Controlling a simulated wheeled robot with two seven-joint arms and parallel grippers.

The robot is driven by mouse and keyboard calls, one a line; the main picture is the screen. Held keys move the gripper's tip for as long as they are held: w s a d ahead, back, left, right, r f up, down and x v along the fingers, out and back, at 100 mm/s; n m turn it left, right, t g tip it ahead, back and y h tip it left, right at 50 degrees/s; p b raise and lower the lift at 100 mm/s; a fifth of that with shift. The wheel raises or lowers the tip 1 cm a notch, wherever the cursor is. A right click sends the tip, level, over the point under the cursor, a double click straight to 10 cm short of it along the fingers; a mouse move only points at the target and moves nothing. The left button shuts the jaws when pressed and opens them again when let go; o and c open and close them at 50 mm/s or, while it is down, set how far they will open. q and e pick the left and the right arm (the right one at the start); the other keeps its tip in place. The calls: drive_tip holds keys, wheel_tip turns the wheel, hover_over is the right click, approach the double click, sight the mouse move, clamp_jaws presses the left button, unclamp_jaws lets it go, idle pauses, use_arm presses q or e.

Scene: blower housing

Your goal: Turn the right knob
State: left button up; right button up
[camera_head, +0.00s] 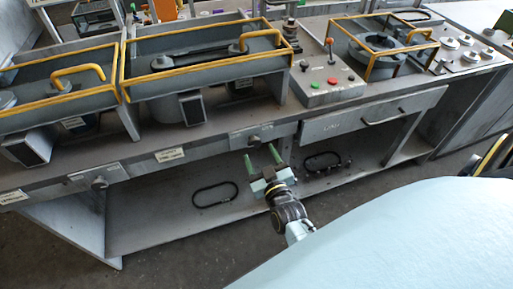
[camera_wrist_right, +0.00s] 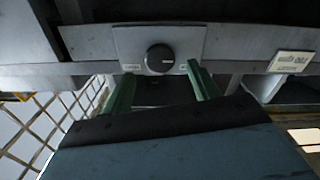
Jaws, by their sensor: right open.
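The right knob (camera_head: 254,140) is a small dark round knob on a light plate on the bench's front edge. It also shows in the right wrist view as a black knob (camera_wrist_right: 160,58) at the upper middle. My right gripper (camera_head: 261,155) is open, with its two green fingers pointing at the bench front just below the knob. In the right wrist view its fingers (camera_wrist_right: 161,72) stand apart to the lower left and lower right of the knob, and nothing is held between them. Another knob (camera_head: 100,183) sits farther left on the front edge. My left gripper is not in view.
The bench (camera_head: 215,146) carries grey housings with yellow handles (camera_head: 262,37) and a button box (camera_head: 325,85). A drawer (camera_head: 370,118) is at the right of the front. A lower shelf (camera_head: 165,215) holds black rings. Floor in front is clear.

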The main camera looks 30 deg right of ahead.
sight(255, 145)
drive_tip(key=shift+x, duration=2)
drive_tip(key=shift+c, duration=0.4)
drive_tip(key=c, duration=0.9)
drive_tip(key=shift+r+m, duration=0.1)
drive_tip(key=shift+m, duration=0.4)
drive_tip(key=shift+m+p, duration=0.4)
drive_tip(key=shift+m, duration=0.5)
drive_tip(key=o, duration=1)
